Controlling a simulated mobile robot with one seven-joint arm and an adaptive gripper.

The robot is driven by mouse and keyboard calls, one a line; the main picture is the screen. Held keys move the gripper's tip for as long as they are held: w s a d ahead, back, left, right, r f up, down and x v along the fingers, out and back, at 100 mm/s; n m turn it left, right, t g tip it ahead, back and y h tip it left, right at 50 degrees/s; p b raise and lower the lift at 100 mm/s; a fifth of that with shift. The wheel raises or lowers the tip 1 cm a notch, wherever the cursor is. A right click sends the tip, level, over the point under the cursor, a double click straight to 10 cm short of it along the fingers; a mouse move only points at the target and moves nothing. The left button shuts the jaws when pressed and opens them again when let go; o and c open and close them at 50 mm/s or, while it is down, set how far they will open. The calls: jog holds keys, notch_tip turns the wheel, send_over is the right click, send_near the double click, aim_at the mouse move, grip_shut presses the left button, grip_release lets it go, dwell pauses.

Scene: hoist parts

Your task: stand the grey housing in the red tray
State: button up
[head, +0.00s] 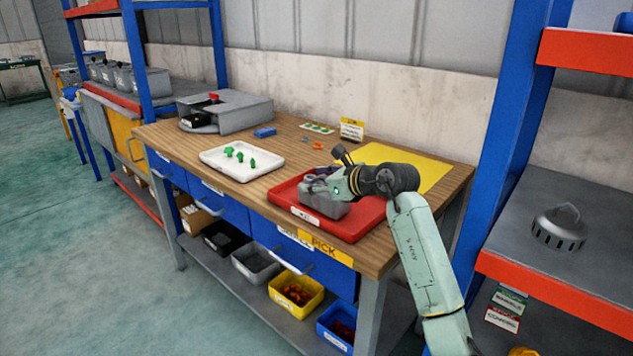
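The red tray (352,230) lies at the front right of the wooden workbench. A grey block-shaped part, which looks like the grey housing (325,207), is in the tray towards its left side. My gripper (318,182) is at the top of this part, reaching in from the right. Its fingers are dark and small against the grey part, so I cannot tell whether they are closed on it. The gripper and wrist hide some of the part and of the tray's back. I cannot tell whether the part touches the tray floor.
A white tray (213,161) with several green pieces lies left of the red tray. A yellow mat (433,172) is behind my wrist. A grey fixture (240,112) and a blue block (265,132) stand farther back. A slotted grey dome (560,228) sits on the right shelf.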

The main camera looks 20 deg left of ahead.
jog(key=o, duration=0.5)
jog(key=shift+r+p, duration=0.3)
jog(key=b+v, duration=0.3)
jog(key=v, duration=0.9)
